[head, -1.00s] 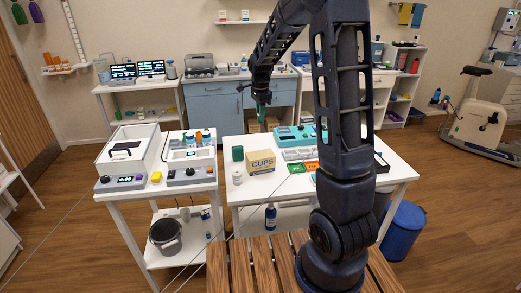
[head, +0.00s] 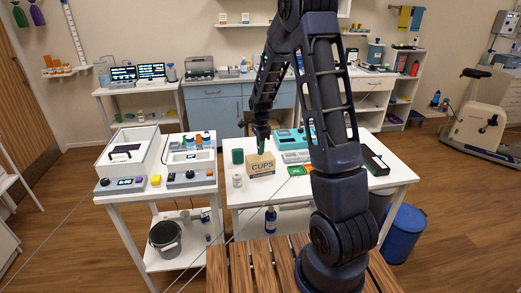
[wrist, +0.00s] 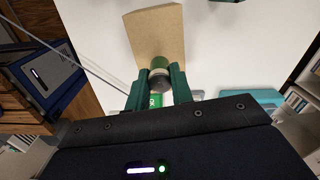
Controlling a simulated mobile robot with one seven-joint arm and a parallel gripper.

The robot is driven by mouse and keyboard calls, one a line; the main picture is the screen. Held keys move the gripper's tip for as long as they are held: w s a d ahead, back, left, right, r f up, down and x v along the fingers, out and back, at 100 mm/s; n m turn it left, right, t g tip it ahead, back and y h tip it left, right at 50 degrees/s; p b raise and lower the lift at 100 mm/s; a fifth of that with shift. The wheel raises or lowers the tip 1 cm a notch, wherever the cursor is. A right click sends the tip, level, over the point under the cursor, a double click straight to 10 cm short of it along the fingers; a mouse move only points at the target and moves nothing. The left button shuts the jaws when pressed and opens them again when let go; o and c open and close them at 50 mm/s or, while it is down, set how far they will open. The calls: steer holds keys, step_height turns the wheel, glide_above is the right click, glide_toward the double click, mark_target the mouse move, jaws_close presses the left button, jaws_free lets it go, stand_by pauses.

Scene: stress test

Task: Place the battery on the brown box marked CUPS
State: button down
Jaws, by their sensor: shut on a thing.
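The brown box marked CUPS (head: 261,167) stands on the white table in the head view. Its plain brown top (wrist: 157,28) shows in the wrist view. My gripper (head: 262,149) is directly above the box, pointing down, with its tips close to the top. In the wrist view its green fingers (wrist: 161,80) are shut on the battery (wrist: 160,63), a short cylinder with a dark end and a green band. The battery overlaps the box's near edge in this view; I cannot tell whether it touches the top. The head view does not show the battery clearly.
A green container (head: 237,156) and a white bottle (head: 237,181) stand left of the box. A teal device (head: 288,139), a grey tray (head: 296,156) and a green card (head: 298,170) lie to its right. A black tray (head: 375,160) is at the table's right.

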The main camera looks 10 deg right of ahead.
steer(key=shift+f, duration=0.75)
steer(key=shift+f, duration=0.15)
steer(key=c, duration=1.2)
jaws_free()
steer(key=shift+c, duration=0.2)
